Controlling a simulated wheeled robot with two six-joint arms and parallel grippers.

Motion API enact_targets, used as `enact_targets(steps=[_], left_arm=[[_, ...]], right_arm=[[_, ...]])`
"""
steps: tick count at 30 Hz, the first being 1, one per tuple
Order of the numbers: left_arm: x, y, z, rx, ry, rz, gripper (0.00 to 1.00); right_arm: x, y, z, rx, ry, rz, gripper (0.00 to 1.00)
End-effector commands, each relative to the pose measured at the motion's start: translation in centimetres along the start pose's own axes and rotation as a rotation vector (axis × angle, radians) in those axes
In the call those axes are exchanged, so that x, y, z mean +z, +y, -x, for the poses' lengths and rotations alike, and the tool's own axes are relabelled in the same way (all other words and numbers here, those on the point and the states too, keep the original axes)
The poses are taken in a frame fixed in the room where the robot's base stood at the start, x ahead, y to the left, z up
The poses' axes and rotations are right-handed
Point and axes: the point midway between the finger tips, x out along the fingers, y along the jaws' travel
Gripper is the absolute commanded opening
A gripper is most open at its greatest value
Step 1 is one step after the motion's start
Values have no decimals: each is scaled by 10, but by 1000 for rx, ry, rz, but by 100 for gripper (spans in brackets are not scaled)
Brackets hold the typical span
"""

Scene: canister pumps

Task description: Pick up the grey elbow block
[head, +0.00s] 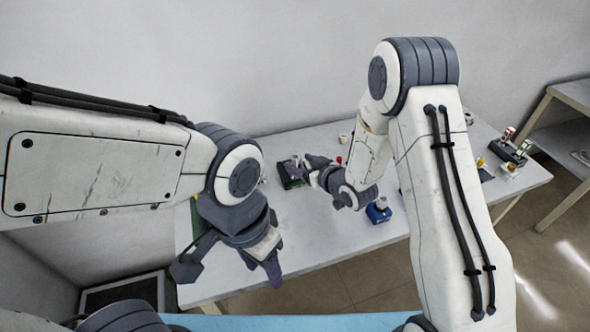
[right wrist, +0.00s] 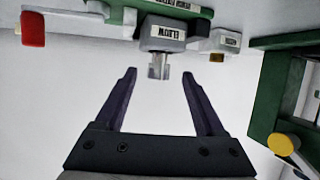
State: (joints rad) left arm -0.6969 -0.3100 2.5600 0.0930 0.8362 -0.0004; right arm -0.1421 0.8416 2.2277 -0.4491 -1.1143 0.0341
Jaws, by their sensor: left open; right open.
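The grey elbow block (right wrist: 175,33), labelled ELBOW, is at the top of the right wrist view, with a short metal stub pointing down the picture. It sits against a green holder (right wrist: 200,12). My right gripper (right wrist: 161,80) is open and empty, and the stub's end lies near the gap between its fingertips. In the head view my right gripper (head: 304,168) is over the table beside a dark green item (head: 289,178); I cannot make out the elbow block there. My left gripper (head: 229,268) is open and empty, in front of the table's left part.
A pale labelled block (right wrist: 225,40) is right of the elbow block, a red part (right wrist: 33,29) left. A green frame with a yellow knob (right wrist: 281,145) is at right. A blue block (head: 378,212) stands near the front edge of the table (head: 325,235); several small items are at its right end.

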Motion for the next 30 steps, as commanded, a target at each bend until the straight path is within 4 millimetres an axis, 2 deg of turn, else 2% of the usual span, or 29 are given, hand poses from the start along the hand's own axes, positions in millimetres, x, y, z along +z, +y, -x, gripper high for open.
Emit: enact_targets(steps=[8,15,19,25,29,30], left_arm=[[0,1,8,0,0,0,50],[-1,1,16,0,0,0,50],[-1,1,16,0,0,0,50],[-1,1,16,0,0,0,50],[-1,1,16,0,0,0,50],[-1,1,16,0,0,0,50]], right_arm=[[-3,0,-24,-1,-1,1,72],[-3,1,-58,-1,-2,0,72],[-3,1,-66,0,-2,0,72],[-3,2,-66,0,-2,0,72],[-3,2,-66,0,-2,0,22],[-3,2,-66,0,-2,0,7]])
